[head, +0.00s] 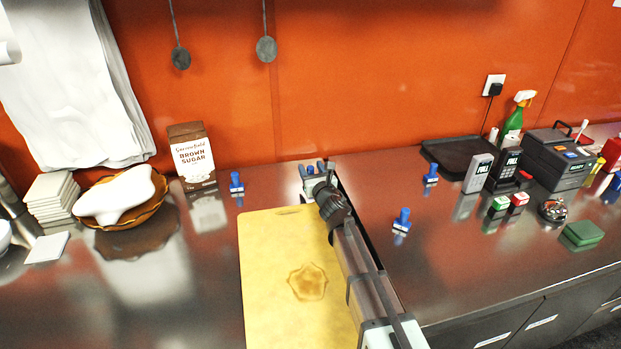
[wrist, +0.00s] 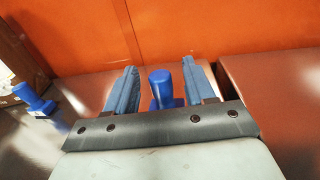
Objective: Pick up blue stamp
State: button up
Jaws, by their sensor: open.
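My gripper (head: 314,172) is open at the back of the counter, past the far end of the yellow cutting board. In the wrist view, its two blue-grey fingers (wrist: 158,72) stand on either side of a blue stamp (wrist: 161,88). A second blue stamp (head: 236,183) stands left of my gripper and also shows at the left of the wrist view (wrist: 34,98). Two more blue stamps, one nearer (head: 402,221) and one farther (head: 431,175), stand to the right.
The cutting board (head: 262,260) with a brown stain lies under my arm. A brown sugar box (head: 192,155) stands to the left, near the orange wall. The front left counter is clear.

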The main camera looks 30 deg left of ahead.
aim_at(310, 167)
jog(key=shift+w+a, duration=0.4)
jog(key=shift+a, duration=0.1)
grip_shut()
jog(key=shift+r, duration=0.15)
jog(key=shift+r, duration=4.85)
